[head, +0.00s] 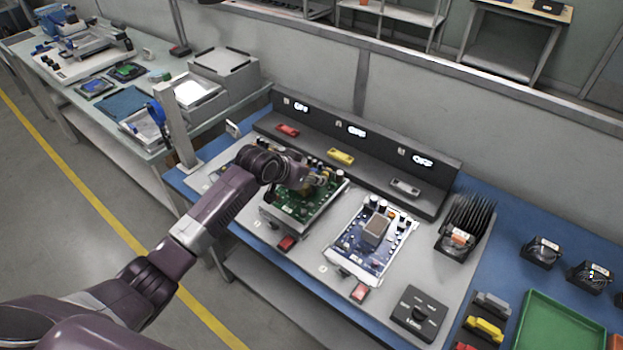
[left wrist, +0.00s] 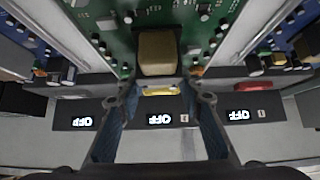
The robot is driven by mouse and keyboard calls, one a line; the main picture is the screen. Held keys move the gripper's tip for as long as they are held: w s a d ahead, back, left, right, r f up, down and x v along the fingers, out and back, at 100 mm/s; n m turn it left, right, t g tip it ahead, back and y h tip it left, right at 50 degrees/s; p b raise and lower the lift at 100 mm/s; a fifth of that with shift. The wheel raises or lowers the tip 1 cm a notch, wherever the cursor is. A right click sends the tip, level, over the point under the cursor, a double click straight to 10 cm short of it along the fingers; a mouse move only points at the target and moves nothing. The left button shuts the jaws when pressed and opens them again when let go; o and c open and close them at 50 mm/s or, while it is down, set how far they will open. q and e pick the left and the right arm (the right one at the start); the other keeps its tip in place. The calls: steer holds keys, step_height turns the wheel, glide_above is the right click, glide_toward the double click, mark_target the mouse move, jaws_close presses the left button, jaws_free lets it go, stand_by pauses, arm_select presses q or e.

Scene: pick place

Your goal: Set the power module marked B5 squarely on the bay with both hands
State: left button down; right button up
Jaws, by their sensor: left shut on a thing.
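A green circuit board (head: 288,210) in a pale metal frame lies in the middle of the grey bench plate, behind my left arm. Its marking cannot be read. It also shows at the top of the left wrist view (left wrist: 118,38). My left gripper (head: 318,181) is over the board's far part. In the left wrist view its blue fingers (left wrist: 160,82) are shut on a tan block (left wrist: 158,52) on the board. The exact contact is hard to see in the head view. My right gripper is in neither view.
A blue board (head: 350,245) with a grey-brown block lies to the right. Behind stands a dark console (head: 378,174) with three OFF displays. A black finned heatsink (head: 465,222), a black knob box (head: 419,312) and a green tray (head: 560,328) are further right.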

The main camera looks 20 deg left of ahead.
arm_select(q)
steer(key=shift+w+f, duration=0.15)
steer(key=shift+f, duration=0.55)
steer(key=shift+f, duration=0.15)
steer(key=c, duration=1.7)
jaws_free()
steer(key=shift+f, duration=0.2)
steer(key=o, duration=0.4)
steer(key=shift+s, duration=0.2)
steer(key=shift+r, duration=0.1)
steer(key=shift+r, duration=0.2)
steer(key=v, duration=1.1)
steer(key=shift+s+a+r, duration=0.15)
steer(key=shift+s+r, duration=0.1)
steer(key=shift+s, duration=0.05)
